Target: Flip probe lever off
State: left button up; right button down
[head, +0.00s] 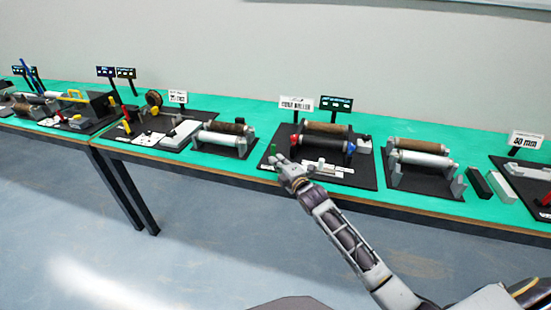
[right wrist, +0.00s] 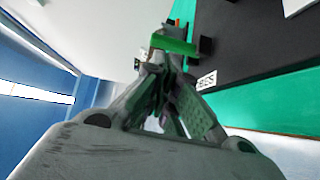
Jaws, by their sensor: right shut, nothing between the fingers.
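A small green lever (head: 274,149) stands up at the front left corner of the black plate (head: 346,180) with the rollers. My right gripper (head: 284,163) is at this corner, just in front of the lever and close to it. In the right wrist view, the green lever (right wrist: 174,43) lies across just beyond my right fingertips (right wrist: 160,62). The gripper is shut with nothing held. I cannot tell whether the fingertips touch the lever. A white label (right wrist: 206,80) ending in "BES" lies on the plate beside it. My left gripper is not in view.
A dark roller and a brown roller (head: 326,129) stand behind on the same plate, with signs (head: 296,103) at the back. Other roller stands are on the left (head: 223,140) and right (head: 418,160). The green table (head: 240,177) has a clear strip along its front edge.

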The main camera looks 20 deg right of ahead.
jog(key=shift+s+d, duration=0.2)
jog(key=shift+s, duration=1.6)
